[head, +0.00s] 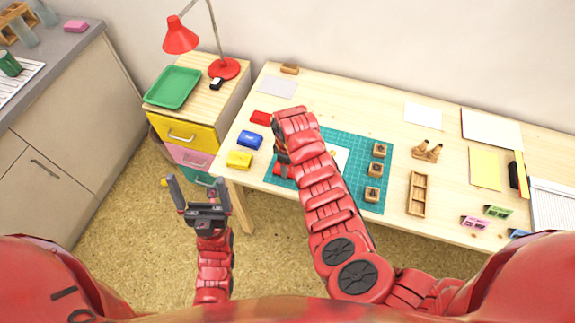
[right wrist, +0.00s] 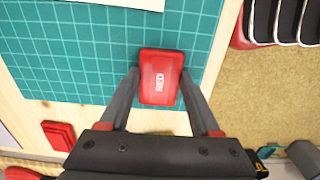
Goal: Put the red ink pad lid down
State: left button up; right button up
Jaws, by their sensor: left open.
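The red ink pad lid (right wrist: 160,78), marked "RED", lies between the two fingers of my right gripper (right wrist: 160,88), which appear to touch its sides. The lid is over the teal cutting mat, near the mat's edge; I cannot tell whether it touches the mat. Part of it shows in the head view (head: 282,169), below my right gripper (head: 281,160). A red ink pad (head: 261,117) sits on the bare wood at the table's left, apart from the lid; it also shows in the right wrist view (right wrist: 59,135). My left gripper (head: 200,186) is open and empty, off the table.
Blue (head: 249,139) and yellow (head: 239,159) ink pads stand by the table's left edge. The cutting mat (head: 345,140) carries white paper and wooden stamps (head: 374,171). A wooden tray (head: 417,194) lies to the right. My right arm hides part of the mat.

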jog(key=o, duration=0.4)
jog(key=shift+o, duration=0.2)
